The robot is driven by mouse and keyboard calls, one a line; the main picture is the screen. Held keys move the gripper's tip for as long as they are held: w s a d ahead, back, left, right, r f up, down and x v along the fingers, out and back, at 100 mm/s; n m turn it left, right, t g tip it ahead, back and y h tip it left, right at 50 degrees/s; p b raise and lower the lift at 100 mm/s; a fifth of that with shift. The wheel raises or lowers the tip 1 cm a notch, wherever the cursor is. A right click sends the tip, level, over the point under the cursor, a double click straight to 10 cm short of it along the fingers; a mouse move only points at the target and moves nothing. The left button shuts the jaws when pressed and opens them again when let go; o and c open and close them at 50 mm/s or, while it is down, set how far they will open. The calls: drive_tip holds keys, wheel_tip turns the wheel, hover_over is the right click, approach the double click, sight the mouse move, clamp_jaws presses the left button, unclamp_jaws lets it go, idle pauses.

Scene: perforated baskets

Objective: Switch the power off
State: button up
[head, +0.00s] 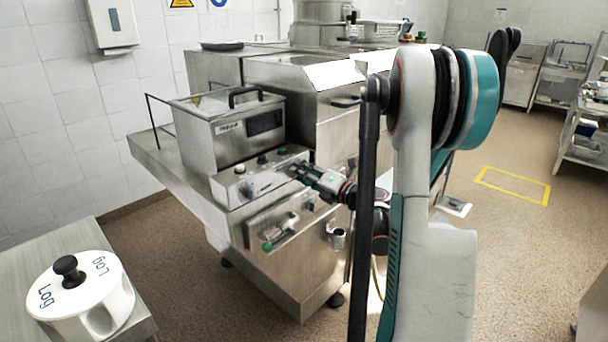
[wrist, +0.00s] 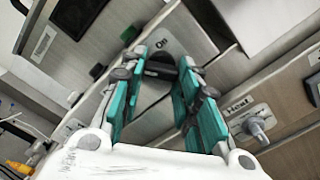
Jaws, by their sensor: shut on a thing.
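The machine's steel control panel (head: 258,182) shows in the head view, below a lidded steel tank. My gripper (head: 303,171) reaches it from the right, at the panel's right end. In the wrist view my teal-fingered gripper (wrist: 160,72) is shut on a dark knob (wrist: 161,68), one finger on each side. The panel plate beside the knob reads "On" (wrist: 163,42). Which way the knob points is hard to tell, as the fingers partly hide it. In the head view the gripper hides the knob.
A grey knob (wrist: 258,128) by a "Heat" label is right of my fingers. A green button (wrist: 97,71) is on their left. The lidded tank (head: 225,130) stands behind the panel. A white lidded pot (head: 82,300) sits on a side table at lower left. The floor at right is open.

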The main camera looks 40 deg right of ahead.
drive_tip(key=shift+f+n, duration=0.1)
drive_tip(key=shift+n, duration=1)
drive_tip(key=o, duration=1.1)
drive_tip(key=shift+c, duration=0.2)
drive_tip(key=s+d, duration=0.1)
drive_tip(key=s, duration=1.1)
